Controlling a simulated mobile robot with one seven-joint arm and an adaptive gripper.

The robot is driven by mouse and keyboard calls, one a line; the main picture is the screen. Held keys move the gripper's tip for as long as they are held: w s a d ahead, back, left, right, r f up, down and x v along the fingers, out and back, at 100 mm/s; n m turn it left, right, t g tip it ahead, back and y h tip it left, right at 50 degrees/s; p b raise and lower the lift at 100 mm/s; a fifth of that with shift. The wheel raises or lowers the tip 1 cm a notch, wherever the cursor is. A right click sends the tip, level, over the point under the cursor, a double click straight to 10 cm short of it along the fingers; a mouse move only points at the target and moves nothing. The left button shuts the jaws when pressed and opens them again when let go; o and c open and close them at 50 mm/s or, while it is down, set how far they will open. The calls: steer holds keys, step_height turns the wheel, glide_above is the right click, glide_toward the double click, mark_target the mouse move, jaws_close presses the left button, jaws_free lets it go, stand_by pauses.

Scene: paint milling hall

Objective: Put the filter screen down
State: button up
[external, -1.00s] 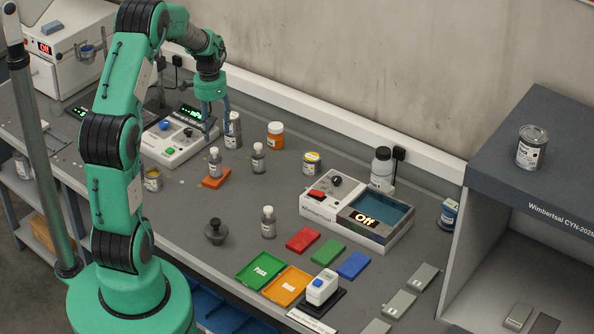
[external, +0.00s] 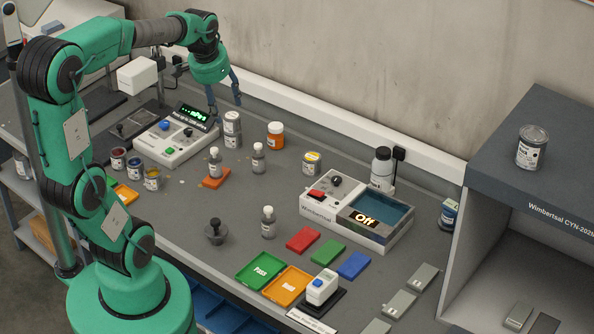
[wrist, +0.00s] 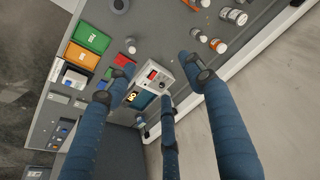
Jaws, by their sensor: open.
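I cannot pick out a filter screen for certain in either view. A grey-labelled can (external: 232,130) stands upright on the bench at the back left, and its top looks layered; I cannot tell whether a screen rests on it. My gripper (external: 225,104) is above and around the far side of this can, with its blue fingers spread apart. In the wrist view my gripper (wrist: 158,78) is open, with nothing visible between the fingers.
A control unit (external: 172,138) stands left of the can, and an orange-labelled jar (external: 275,135) to its right. Small bottles, a tray device (external: 330,208) and coloured cards (external: 262,268) cover the bench. A wall runs behind. A cabinet (external: 520,190) stands right.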

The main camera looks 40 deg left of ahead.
steer(key=s+d+r+t, duration=0.1)
steer(key=s+d, duration=0.2)
steer(key=s, duration=0.5)
steer(key=s+d+r+n+t, duration=0.1)
steer(key=s+d, duration=0.3)
steer(key=s, duration=0.4)
steer(key=shift+d+r+h, duration=0.2)
steer(key=shift+d+h, duration=0.1)
step_height(320, 180, down, 6)
steer(key=b, duration=0.5)
steer(key=shift+r+b, duration=0.1)
steer(key=shift+b, duration=0.3)
